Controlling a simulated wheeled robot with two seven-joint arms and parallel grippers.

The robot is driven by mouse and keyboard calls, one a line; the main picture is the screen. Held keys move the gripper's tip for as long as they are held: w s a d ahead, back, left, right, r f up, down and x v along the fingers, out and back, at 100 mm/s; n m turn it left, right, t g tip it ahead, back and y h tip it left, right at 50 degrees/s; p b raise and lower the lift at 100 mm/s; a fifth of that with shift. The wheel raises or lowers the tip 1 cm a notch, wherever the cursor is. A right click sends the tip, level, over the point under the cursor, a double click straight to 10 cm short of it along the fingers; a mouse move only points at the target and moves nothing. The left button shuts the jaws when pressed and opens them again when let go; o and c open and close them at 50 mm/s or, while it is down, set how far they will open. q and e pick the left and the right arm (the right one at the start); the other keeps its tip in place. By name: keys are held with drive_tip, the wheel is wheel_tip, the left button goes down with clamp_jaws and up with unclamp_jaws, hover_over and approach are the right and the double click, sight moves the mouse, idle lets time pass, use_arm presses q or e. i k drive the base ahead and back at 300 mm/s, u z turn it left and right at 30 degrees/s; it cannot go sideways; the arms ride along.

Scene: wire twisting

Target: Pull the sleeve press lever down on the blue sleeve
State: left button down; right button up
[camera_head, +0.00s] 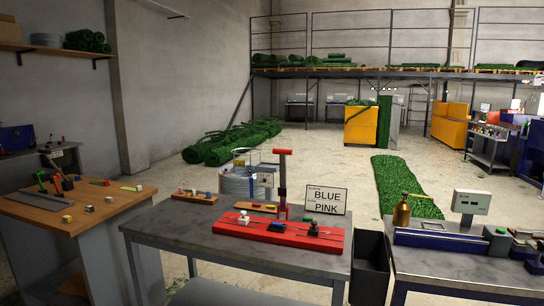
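Small white and dark blocks sit along the fixture with thin wires. A white sign (327,201) reading "BLUE" and "PINK" stands behind the fixture. Neither of my grippers is in view.
A wooden strip (194,197) with small coloured blocks lies at the table's back left. A wooden workbench (110,210) stands left; another table (470,272) with a brass bottle (401,214) stands right.

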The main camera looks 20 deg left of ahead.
sight(282, 189)
drive_tip(key=u, duration=0.25)
drive_tip(key=i, duration=0.25)
drive_tip(key=u, duration=1)
drive_tip(key=i, duration=1.55)
drive_tip(key=z, duration=1.25)
drive_tip(key=i, duration=0.2)
